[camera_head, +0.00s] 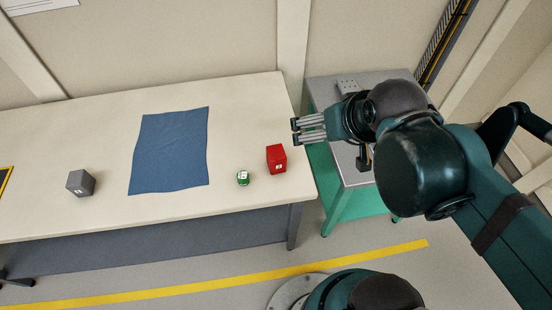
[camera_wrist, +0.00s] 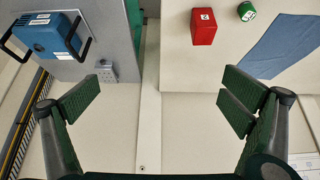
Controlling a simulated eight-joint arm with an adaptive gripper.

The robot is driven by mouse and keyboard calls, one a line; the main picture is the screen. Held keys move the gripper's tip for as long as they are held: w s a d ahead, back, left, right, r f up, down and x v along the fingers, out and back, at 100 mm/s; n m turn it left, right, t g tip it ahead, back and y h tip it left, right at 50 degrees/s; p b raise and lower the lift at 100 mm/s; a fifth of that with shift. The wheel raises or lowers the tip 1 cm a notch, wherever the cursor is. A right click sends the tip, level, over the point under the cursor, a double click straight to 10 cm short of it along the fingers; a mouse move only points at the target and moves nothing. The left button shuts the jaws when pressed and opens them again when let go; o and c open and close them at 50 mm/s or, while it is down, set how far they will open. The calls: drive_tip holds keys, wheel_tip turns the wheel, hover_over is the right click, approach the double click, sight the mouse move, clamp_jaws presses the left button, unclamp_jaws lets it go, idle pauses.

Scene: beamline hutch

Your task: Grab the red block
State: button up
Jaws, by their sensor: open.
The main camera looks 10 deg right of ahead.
drive_tip(key=c, duration=1.4)
drive_tip(key=shift+w, duration=0.1)
drive_tip(key=n+g+y+p, duration=0.15)
drive_tip(key=n+g, duration=0.25)
drive_tip(key=n, duration=0.7)
approach(279, 152)
drive_tip(key=d+r, duration=0.3)
drive_tip(key=d, duration=0.1)
drive_tip(key=w+a+f+n+g, duration=0.1)
drive_tip(key=f+n, duration=0.1)
drive_tip(key=a+f+n+g, duration=0.1)
drive_tip(key=a+f+n, duration=0.1)
drive_tip(key=f, duration=0.1)
drive_tip(key=w+a+f+n+p, duration=0.1)
drive_tip(key=f+n, duration=0.1)
drive_tip(key=f, duration=0.1)
drive_tip(key=shift+w+a+g, duration=0.15)
drive_tip(key=shift+w+g, duration=0.2)
drive_tip(key=shift+g, duration=0.05)
drive_tip(key=shift+a+f+n+g, duration=0.15)
drive_tip(key=shift+a+f+n, duration=0.05)
drive_tip(key=shift+f+n, duration=0.35)
drive_tip(key=shift+a+f+n+g, duration=0.15)
drive_tip(key=shift+a+f+n, duration=0.05)
drive_tip(key=shift+f+n, duration=0.3)
drive_tip(key=shift+f, duration=0.1)
